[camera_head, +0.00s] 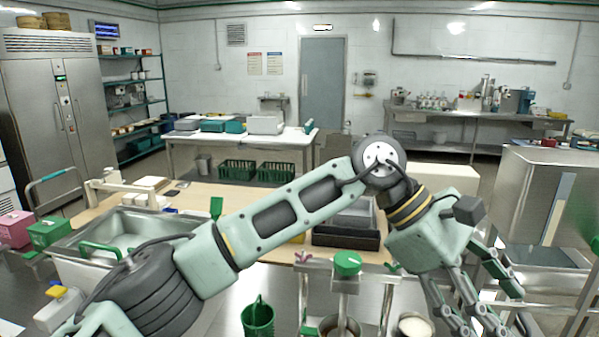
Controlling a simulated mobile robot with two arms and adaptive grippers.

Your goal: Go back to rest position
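My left arm comes in from the lower left and reaches across the middle of the view to the right. Its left gripper (492,308) hangs at the lower right, fingers pointing down. The fingers are spread apart, with nothing seen between them. Some fingertips come close to the bottom edge of the picture. My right gripper is not in view.
A wooden-topped table (240,194) with a steel sink basin (130,232) lies behind the arm. A green bucket (258,318), a green-capped fixture (347,262) and a white-filled container (414,325) stand below. A steel cabinet (530,195) is at right.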

